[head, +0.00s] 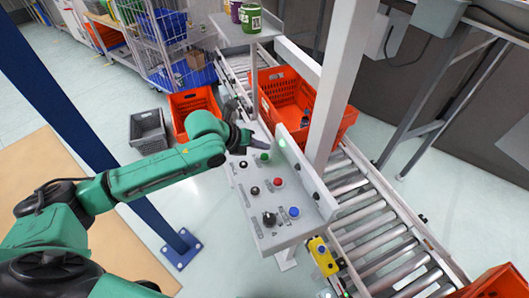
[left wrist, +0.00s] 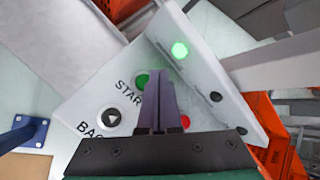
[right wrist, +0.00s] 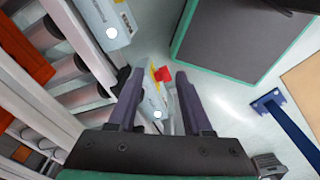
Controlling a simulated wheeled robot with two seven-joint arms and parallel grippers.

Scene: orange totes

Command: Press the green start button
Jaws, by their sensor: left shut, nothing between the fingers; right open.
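The green start button (head: 264,157) is on the upper part of the grey control panel (head: 246,212). In the left wrist view the green button (left wrist: 142,80) shows beside the word "STAR", partly behind my fingers. My left gripper (head: 262,145) is shut and empty, its fingertips just above the button in the head view. In the left wrist view its fingertips (left wrist: 160,90) lie slightly right of the button; I cannot tell whether they touch it. A green lamp (left wrist: 180,50) on the upright plate is lit. My right gripper (right wrist: 155,95) is open and empty, away from the panel.
The panel also has a red button (head: 278,181), a blue button (head: 294,211) and black knobs. A roller conveyor (head: 375,230) runs behind it, with an orange tote (head: 335,100) on it. A white post (head: 340,80) stands close behind the panel. A yellow box (head: 323,257) sits below right.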

